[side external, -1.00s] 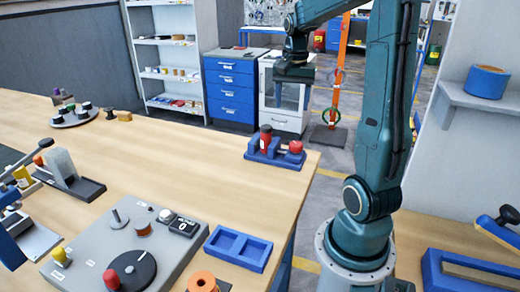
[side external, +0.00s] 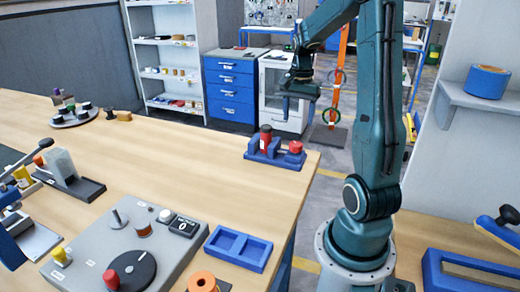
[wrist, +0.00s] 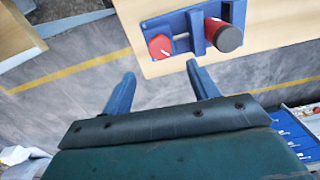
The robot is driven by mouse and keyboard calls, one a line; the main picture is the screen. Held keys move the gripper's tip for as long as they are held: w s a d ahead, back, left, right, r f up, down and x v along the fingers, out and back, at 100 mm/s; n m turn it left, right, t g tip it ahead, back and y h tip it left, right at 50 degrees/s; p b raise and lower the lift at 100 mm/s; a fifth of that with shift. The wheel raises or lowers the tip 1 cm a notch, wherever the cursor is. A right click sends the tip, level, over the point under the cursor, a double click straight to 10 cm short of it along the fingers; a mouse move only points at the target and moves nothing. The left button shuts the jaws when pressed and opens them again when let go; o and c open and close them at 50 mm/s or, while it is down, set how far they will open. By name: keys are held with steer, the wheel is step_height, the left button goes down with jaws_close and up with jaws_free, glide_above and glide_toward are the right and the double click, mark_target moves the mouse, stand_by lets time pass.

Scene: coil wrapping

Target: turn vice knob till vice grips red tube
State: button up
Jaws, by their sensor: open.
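The blue vice (side external: 276,156) sits near the far right corner of the wooden table. The red tube (side external: 265,141) with a dark top stands upright in it; whether the jaws touch it I cannot tell. The red vice knob (side external: 295,147) is at the vice's right end. In the wrist view the red knob (wrist: 160,46) is at the left and the tube (wrist: 228,36) at the right of the vice (wrist: 195,30). My gripper (wrist: 158,78) is open and empty, its fingers short of the vice. In the side view my gripper (side external: 286,112) hangs above and beyond the vice, past the table edge.
The wooden table (side external: 200,170) is clear around the vice. A blue two-pocket tray (side external: 238,248) and a grey winding station (side external: 120,255) are nearer the camera. A blue drawer cabinet (side external: 230,88) and white cabinet (side external: 285,95) stand on the floor behind.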

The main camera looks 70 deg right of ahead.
mark_target(296, 144)
step_height(296, 144, down, 10)
steer(key=shift+r, duration=0.25)
stand_by(0.4)
steer(key=c, duration=1)
